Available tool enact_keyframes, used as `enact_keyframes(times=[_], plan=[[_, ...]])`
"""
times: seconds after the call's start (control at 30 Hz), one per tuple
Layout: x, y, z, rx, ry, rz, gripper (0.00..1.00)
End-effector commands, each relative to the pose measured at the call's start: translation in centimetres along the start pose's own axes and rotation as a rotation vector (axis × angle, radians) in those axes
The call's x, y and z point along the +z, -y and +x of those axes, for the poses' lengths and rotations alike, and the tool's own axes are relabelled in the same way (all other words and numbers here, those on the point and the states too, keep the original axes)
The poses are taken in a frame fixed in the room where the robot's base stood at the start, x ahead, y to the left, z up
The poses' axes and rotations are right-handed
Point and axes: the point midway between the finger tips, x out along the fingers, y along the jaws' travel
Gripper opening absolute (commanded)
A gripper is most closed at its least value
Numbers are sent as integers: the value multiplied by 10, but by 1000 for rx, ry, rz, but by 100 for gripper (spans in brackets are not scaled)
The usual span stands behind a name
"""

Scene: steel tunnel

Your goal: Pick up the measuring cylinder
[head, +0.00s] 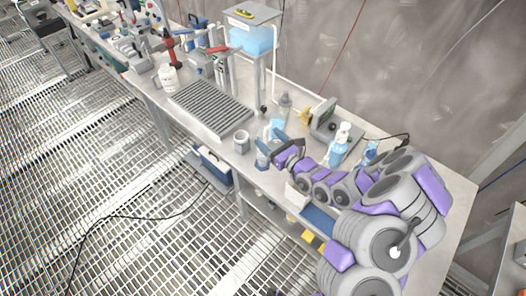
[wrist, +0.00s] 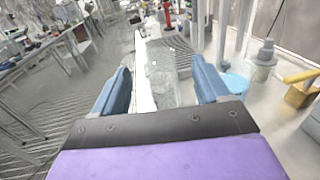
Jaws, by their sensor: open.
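My gripper (head: 270,151) is low over the bench, its two blue fingers apart. In the wrist view, my gripper (wrist: 163,88) is open, with the fingers on either side of a clear, greyish upright shape (wrist: 162,76). This looks like the measuring cylinder, but its outline is faint against the bench, and its base is hidden by my gripper's dark palm edge. I see no finger touching it. In the head view I cannot clearly pick the cylinder out; a grey cup-like vessel (head: 241,142) stands just left of the fingers.
A light blue vessel (wrist: 236,82) stands close to the right finger. A grey bottle (head: 285,105), a balance-like device (head: 324,124) and a spray bottle (head: 338,150) stand to the right. A ribbed grey tray (head: 210,107) lies farther along the bench. The bench's front edge is close.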

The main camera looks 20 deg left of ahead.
Motion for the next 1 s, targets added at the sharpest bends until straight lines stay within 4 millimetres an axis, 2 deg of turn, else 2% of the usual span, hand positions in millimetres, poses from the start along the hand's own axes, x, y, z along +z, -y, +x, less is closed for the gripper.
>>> enact_keyframes(times=[0.1, 0.23, 0.37, 0.57, 1.0], plan=[[2, -1, 20, 5, 2, -4, 75], [2, -1, 35, 6, 0, -3, 75], [3, 0, 41, 2, 1, -1, 75], [4, 2, 39, 1, 3, 2, 75], [3, 0, 41, 2, 0, 0, 33]])
